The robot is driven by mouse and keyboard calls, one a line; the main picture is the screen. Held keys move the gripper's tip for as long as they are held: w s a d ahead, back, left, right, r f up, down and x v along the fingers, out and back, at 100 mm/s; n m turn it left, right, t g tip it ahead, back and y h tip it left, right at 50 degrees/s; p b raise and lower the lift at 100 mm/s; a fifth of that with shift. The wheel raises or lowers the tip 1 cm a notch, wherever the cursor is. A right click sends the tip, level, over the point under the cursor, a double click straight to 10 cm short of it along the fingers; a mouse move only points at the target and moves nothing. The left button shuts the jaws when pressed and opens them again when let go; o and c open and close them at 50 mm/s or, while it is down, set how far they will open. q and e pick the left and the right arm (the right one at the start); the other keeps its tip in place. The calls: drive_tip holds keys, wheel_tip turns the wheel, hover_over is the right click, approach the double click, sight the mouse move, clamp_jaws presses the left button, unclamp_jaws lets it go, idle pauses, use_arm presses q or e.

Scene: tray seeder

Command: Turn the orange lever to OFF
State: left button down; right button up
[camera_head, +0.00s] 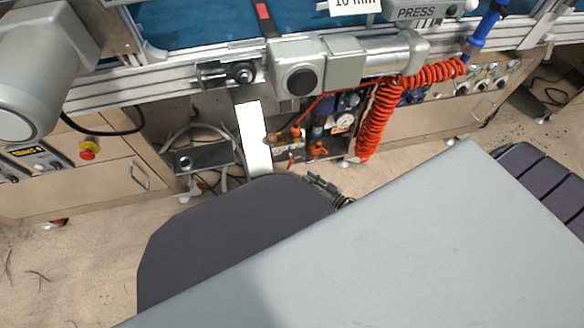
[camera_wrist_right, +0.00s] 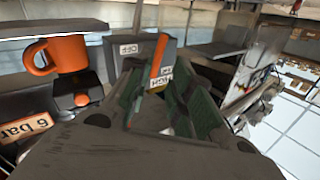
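The orange lever (camera_wrist_right: 160,55) stands nearly upright in the right wrist view, just beyond my right gripper. A plate marked OFF (camera_wrist_right: 127,49) is to its left, and a tilted white label (camera_wrist_right: 161,77) is at its lower part. My right gripper (camera_wrist_right: 162,88) has its green fingers apart, one on each side of the lever's lower part. I cannot tell whether they touch it. In the head view the right gripper (camera_head: 325,188) shows small below the valve area, mostly hidden by my own arm. The lever cannot be told apart there from other small orange parts. My left gripper is not in view.
An orange mug-shaped part (camera_wrist_right: 62,54) and a "6 bar" label (camera_wrist_right: 28,125) are left of the gripper. A coiled orange hose (camera_head: 375,120) hangs right of the valves. A white panel (camera_head: 254,138) and the conveyor frame (camera_head: 180,84) are close by.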

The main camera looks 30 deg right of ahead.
drive_tip(key=b+x, duration=0.3)
drive_tip(key=x, duration=0.7)
clamp_jaws()
